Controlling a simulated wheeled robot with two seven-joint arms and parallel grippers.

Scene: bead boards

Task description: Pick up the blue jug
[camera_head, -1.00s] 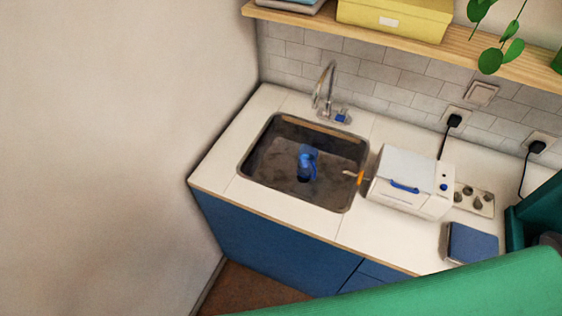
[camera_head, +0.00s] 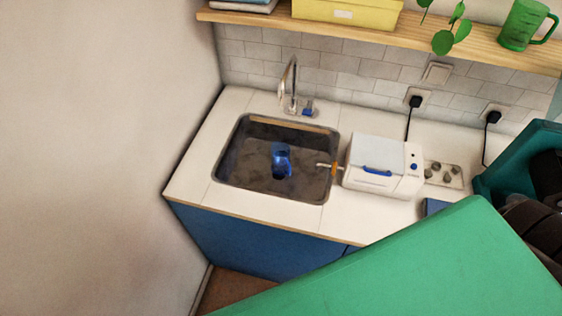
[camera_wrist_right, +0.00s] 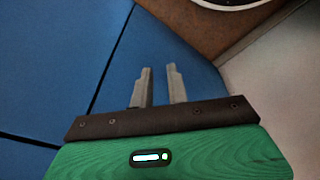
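The blue jug (camera_head: 282,160) is inside the sink basin (camera_head: 228,180), a little right of its middle. It looks glossy or see-through, and its lower part is dark against the basin. No gripper shows near it in the head view. My right gripper (camera_wrist_right: 159,82) shows in the right wrist view with its two grey fingers apart and nothing between them. It is in front of blue cabinet panels (camera_wrist_right: 50,75), away from the jug. My left gripper is not in view.
A metal tap (camera_head: 289,85) stands behind the basin. A white box-shaped appliance (camera_head: 378,160) and an orange-handled item (camera_head: 334,169) are right of it. A wooden shelf (camera_head: 390,35) hangs above. My green arm covers the lower right.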

